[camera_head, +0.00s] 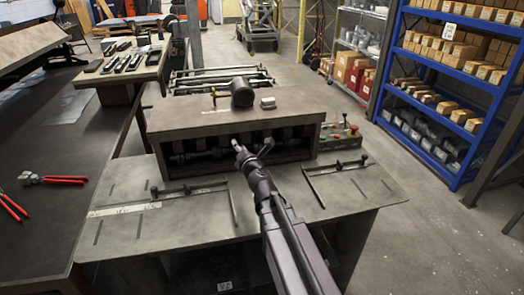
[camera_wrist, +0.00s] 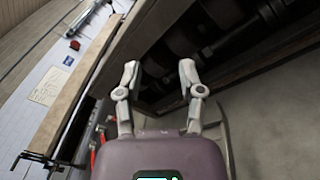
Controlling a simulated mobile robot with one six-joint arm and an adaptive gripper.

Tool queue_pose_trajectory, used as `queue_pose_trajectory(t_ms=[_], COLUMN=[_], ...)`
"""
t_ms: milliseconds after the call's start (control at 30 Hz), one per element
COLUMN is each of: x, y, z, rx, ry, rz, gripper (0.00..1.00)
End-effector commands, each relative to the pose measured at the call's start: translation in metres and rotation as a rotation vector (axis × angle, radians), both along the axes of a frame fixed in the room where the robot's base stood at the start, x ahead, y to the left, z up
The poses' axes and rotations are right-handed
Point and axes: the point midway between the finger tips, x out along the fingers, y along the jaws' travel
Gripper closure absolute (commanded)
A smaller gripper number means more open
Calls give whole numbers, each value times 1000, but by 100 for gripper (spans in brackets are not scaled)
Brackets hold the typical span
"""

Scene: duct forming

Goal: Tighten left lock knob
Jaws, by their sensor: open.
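The left lock knob (camera_head: 154,192) is a small black knob at the left end of a dark guide bar on the grey machine table. A matching right knob (camera_head: 365,160) sits at the far end of the right guide bar. My gripper (camera_head: 252,148) is at the machine's dark front opening, right of and beyond the left knob, well apart from it. In the wrist view my gripper (camera_wrist: 158,76) has its two pale fingers spread, with nothing between them. I cannot make out the left knob in the wrist view.
The machine housing (camera_head: 195,124) stands behind the gripper, with rollers inside and a dark cylinder (camera_head: 242,92) on top. A control box (camera_head: 338,137) is at its right. Red-handled tools (camera_head: 60,180) lie on the left bench. The table's left front (camera_head: 125,235) is clear.

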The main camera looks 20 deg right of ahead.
Motion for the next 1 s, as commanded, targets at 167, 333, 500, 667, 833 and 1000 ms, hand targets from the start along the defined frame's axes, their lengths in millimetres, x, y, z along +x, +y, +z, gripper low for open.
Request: queue_pose_trajectory(t_ms=[167,333,500,667,833,1000], x=[0,-1,-5,-9,-13,-16], y=[-18,-35,-50,-62,-71,-74], z=[2,0,-5,-12,-18,-22], rx=[137,264,393,504,588,629], ry=[25,53,85,116,141,155], rz=[-102,-198,-292,-376,-439,-470], gripper=[50,50,50,50,50,50])
